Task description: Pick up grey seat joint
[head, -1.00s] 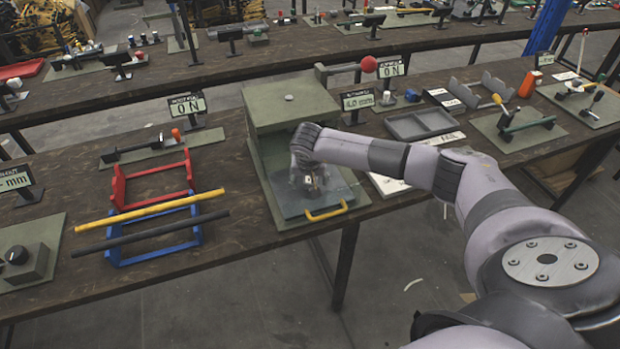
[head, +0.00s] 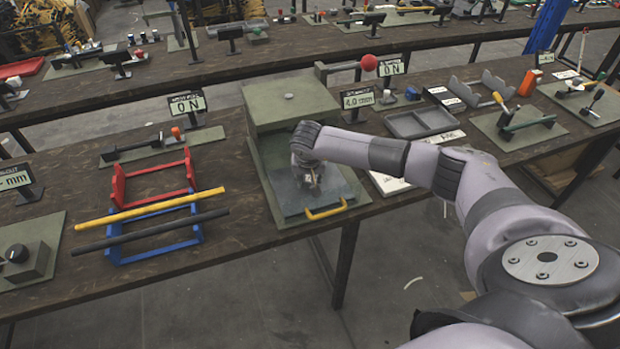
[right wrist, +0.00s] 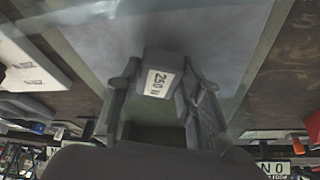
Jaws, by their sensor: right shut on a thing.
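A small grey block with a white label reading 250 N, which I take to be the grey seat joint (right wrist: 158,76), sits between the fingers of my right gripper (right wrist: 160,92) in the right wrist view. The fingers are closed on its two sides. In the head view my right gripper (head: 308,178) points down over the clear plate with a yellow handle (head: 327,209) at the front of the green press (head: 290,101). The block is too small and hidden to make out there. Whether it touches the surface below, I cannot tell. My left gripper is not in view.
Left of the press stand a red frame (head: 119,187) and a blue frame (head: 112,245), with a yellow bar (head: 150,211) and a black bar (head: 150,232) across. A grey tray (head: 424,119) lies to the right. A red-knobbed lever (head: 369,62) rises behind my forearm.

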